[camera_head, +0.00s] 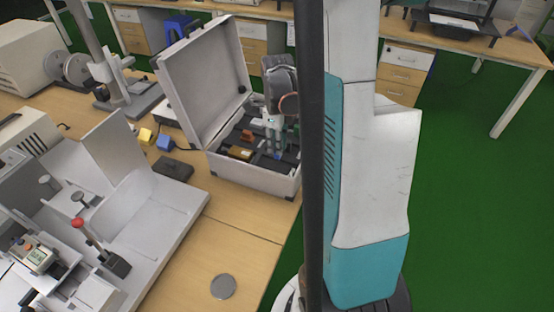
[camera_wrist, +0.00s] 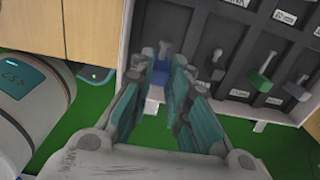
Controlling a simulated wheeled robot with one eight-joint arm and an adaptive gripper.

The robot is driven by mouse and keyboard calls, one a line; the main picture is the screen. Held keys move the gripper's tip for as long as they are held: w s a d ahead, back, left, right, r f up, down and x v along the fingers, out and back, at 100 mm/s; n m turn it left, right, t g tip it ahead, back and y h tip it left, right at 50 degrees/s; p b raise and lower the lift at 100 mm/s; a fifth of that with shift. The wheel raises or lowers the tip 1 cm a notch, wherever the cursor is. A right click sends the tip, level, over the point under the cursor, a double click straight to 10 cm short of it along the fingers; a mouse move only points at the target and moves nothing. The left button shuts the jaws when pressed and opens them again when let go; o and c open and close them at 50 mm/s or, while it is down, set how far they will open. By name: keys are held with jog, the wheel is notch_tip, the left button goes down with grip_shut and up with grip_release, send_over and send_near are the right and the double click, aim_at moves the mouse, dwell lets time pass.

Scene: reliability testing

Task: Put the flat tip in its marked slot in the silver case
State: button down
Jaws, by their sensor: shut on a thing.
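The silver case (camera_head: 252,178) stands open on the bench, its lid (camera_head: 200,82) raised. My gripper (camera_head: 275,145) reaches down into the right part of the case. In the wrist view, my gripper (camera_wrist: 158,95) has its teal-padded fingers around a blue piece with a grey shank (camera_wrist: 159,72), which seems to be the flat tip. It is over the leftmost visible slot of the dark insert (camera_wrist: 185,25). The fingers hide its lower part, so I cannot tell whether it is seated. The label of that slot is not readable.
Other tips stand in neighbouring slots: a grey one (camera_wrist: 216,64), a green one (camera_wrist: 259,80) and another grey one (camera_wrist: 297,87). The lid rises left of my arm. A yellow block (camera_head: 146,135) and a blue block (camera_head: 165,142) lie left of the case.

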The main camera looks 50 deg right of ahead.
aim_at(277, 156)
jog(key=shift+f+b, duration=0.8)
jog(key=shift+f, duration=1.85)
jog(key=shift+f, duration=0.1)
jog(key=c, duration=1.5)
grip_release()
jog(key=shift+c, duration=0.2)
notch_tip(277, 156, up, 12)
jog(key=p, duration=0.4)
